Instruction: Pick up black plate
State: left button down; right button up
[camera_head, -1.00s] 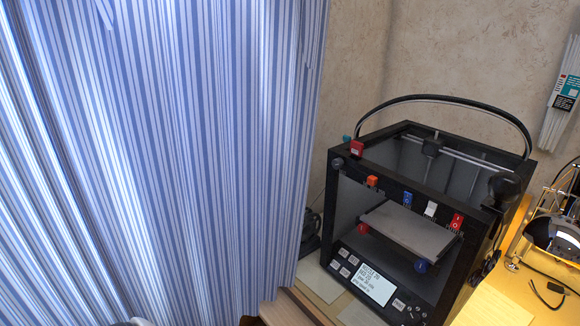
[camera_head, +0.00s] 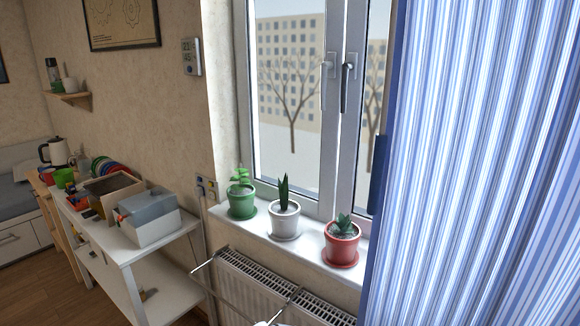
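I see no black plate that I can make out in the head view. Several coloured round discs (camera_head: 108,167), perhaps plates or spools, stand in a row at the far end of the white shelf unit, too small to tell apart. Neither of my grippers can be made out in the view.
A white shelf unit (camera_head: 128,262) at left bears a grey-lidded box (camera_head: 149,217) and a cardboard box (camera_head: 112,190). Three potted plants stand on the windowsill (camera_head: 310,246) above a radiator (camera_head: 255,285). A striped curtain (camera_head: 480,170) fills the right. Wooden floor (camera_head: 55,285) shows at lower left.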

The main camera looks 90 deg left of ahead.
aim_at(99, 190)
jog(key=u, duration=3.95)
jog(key=z, duration=4.5)
jog(key=u, duration=4.5)
